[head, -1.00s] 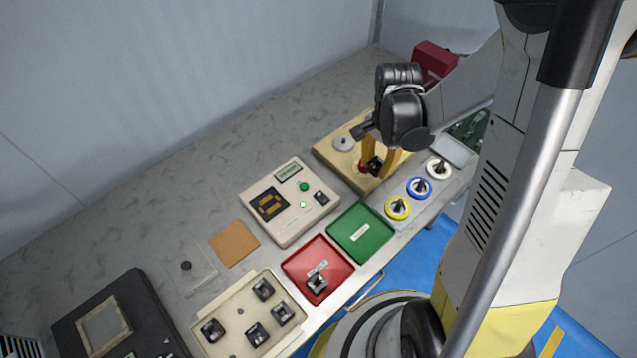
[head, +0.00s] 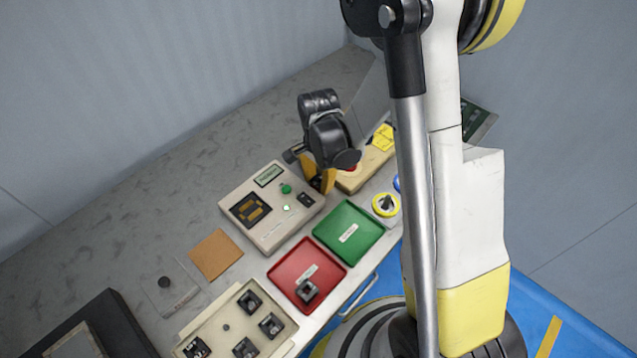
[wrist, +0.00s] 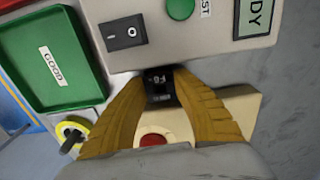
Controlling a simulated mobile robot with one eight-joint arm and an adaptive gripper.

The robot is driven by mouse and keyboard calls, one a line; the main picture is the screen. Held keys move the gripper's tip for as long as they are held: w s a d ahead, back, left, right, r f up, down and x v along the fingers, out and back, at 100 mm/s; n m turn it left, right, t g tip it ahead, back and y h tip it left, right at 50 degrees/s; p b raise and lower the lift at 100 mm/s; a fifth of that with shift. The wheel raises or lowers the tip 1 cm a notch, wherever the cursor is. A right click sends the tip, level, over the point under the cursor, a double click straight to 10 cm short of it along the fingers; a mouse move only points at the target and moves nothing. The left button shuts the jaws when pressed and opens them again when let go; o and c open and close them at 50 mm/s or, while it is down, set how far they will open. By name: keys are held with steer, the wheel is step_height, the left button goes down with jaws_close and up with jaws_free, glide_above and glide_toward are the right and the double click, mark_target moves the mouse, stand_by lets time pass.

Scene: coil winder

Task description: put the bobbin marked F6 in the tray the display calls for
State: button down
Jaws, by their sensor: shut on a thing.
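My gripper (head: 321,184) is shut on a small black bobbin (wrist: 160,84), which sits between the yellow fingertips; its marking is too small to read. It is held at the right edge of the cream tester (head: 268,240). The tester has a small display (head: 269,175), where only "DY" shows in the wrist view (wrist: 257,12), and a dark panel with amber bars (head: 250,210). The green tray (head: 365,218) is empty and labelled GOOD in the wrist view (wrist: 84,98). The red tray (head: 290,268) holds one dark bobbin (head: 307,290); its label is unreadable.
A cream holder (head: 229,310) with several bobbins stands at the front left. An orange-brown pad (head: 215,254) lies left of the tester. My arm hides some of that side.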

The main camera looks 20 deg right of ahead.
steer(key=c, duration=1.1)
jaws_free()
steer(key=shift+f, duration=0.1)
